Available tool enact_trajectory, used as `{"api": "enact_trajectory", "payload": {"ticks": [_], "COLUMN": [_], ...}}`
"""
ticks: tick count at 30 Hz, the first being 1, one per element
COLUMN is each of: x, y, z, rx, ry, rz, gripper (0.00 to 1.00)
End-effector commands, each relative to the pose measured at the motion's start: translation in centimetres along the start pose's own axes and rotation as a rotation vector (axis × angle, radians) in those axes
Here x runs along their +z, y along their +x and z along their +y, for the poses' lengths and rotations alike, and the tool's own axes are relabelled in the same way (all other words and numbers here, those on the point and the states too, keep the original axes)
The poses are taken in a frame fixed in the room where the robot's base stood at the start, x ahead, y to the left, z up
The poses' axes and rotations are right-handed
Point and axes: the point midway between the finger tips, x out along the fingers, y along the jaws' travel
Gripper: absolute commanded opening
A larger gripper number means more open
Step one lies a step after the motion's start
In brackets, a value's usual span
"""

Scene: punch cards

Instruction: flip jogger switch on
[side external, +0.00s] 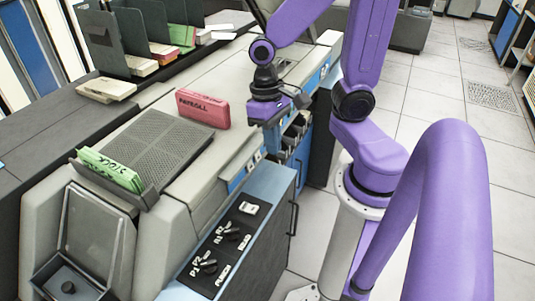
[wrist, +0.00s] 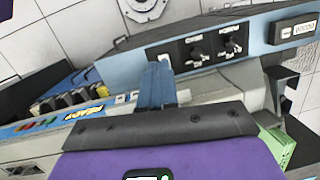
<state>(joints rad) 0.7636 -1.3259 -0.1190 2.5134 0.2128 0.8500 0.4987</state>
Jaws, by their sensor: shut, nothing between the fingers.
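I cannot make out a label reading "jogger" in either view, so I cannot say which control is the jogger switch. A black control panel (side external: 219,250) on the machine's blue side top carries a white rocker (side external: 248,208) and black knobs (side external: 230,234). In the wrist view the panel shows a small white switch (wrist: 163,60) and two dark knobs (wrist: 197,51). My gripper (side external: 285,112) is shut and empty, above the machine's far front edge, right of the pink PAYROLL deck and apart from the panel. In the wrist view its fingers (wrist: 156,85) overlap the machine below the panel.
The pink PAYROLL card deck (side external: 203,108) stands on the machine top. A green STOCK deck (side external: 110,169) sits in a tray at the left. A ribbed grey cover (side external: 159,140) lies between. A dark box with an unreadable label (wrist: 294,29) is at the wrist view's right.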

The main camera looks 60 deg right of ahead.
Motion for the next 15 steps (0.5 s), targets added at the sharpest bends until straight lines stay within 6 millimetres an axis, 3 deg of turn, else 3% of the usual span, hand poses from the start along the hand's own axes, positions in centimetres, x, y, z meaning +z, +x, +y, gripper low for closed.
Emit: {"api": "enact_trajectory", "payload": {"ticks": [15], "x": [-4.8], "y": [1.5], "z": [3.2], "rx": [-0.113], "ry": [0.950], "rz": [-0.125], "gripper": [0.00]}}
